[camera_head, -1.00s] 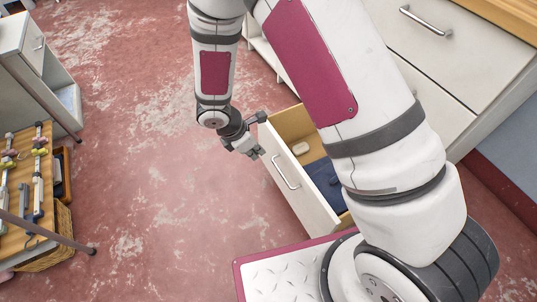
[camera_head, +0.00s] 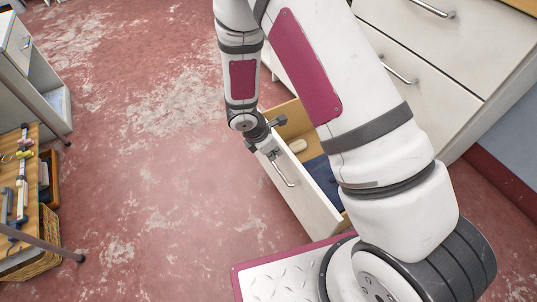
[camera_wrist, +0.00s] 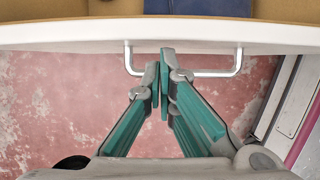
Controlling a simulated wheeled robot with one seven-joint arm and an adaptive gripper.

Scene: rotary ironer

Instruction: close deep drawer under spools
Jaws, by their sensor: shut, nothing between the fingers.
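The deep drawer (camera_head: 307,200) stands pulled out from the white cabinet, low near the floor. Its inside is tan and holds a dark blue folded thing and a small pale object. Its bar handle (camera_head: 284,175) is on the white front; the handle also shows in the wrist view (camera_wrist: 212,73). My gripper (camera_head: 272,153) is at the drawer front, near the far end of the handle. In the wrist view my gripper (camera_wrist: 160,72) is shut and empty, its fingertips at the handle bar. I cannot tell whether they touch it. My arm hides part of the drawer.
Closed white drawers (camera_head: 430,50) are above and to the right. A wooden table (camera_head: 18,170) with small items stands at the left, with a wicker basket (camera_head: 40,245) under it. The red floor between is clear.

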